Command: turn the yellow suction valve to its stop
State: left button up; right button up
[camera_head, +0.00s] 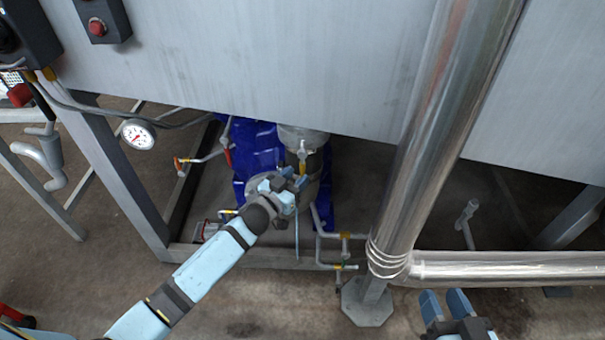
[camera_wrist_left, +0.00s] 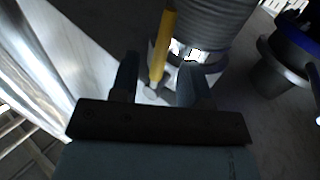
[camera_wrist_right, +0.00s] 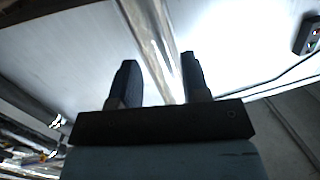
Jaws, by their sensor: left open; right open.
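The yellow valve handle (camera_wrist_left: 163,45) shows in the left wrist view as a long narrow lever beside a ribbed grey cylinder (camera_wrist_left: 208,28). Its near end lies between the two fingers of my left gripper (camera_wrist_left: 158,82), with a gap on each side. In the head view my left gripper (camera_head: 290,181) is open, low under the grey panel by the grey pump-like body (camera_head: 303,135).
A shiny steel pipe (camera_head: 440,130) slants down between my arms and meets a horizontal pipe (camera_head: 510,264). A large grey panel (camera_head: 270,60) hangs above my left gripper. Several small valves (camera_head: 345,266), a dial gauge (camera_head: 138,134) and a blue surface (camera_head: 258,150) are nearby.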

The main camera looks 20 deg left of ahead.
aim_at(301, 173)
pick_arm(q)
jog(key=shift+x, duration=1.7)
pick_arm(e)
jog(key=shift+a+r+t+y, duration=0.15)
jog(key=shift+a+r, duration=0.05)
jog(key=shift+r, duration=0.25)
jog(key=shift+a+r+t+y, duration=0.15)
jog(key=shift+r, duration=0.25)
pick_arm(q)
grip_shut()
pick_arm(e)
jog(key=shift+w+d+f, duration=0.1)
pick_arm(q)
jog(key=shift+a+b, duration=0.1)
jog(key=shift+b, duration=0.2)
pick_arm(e)
jog(key=shift+d, duration=0.15)
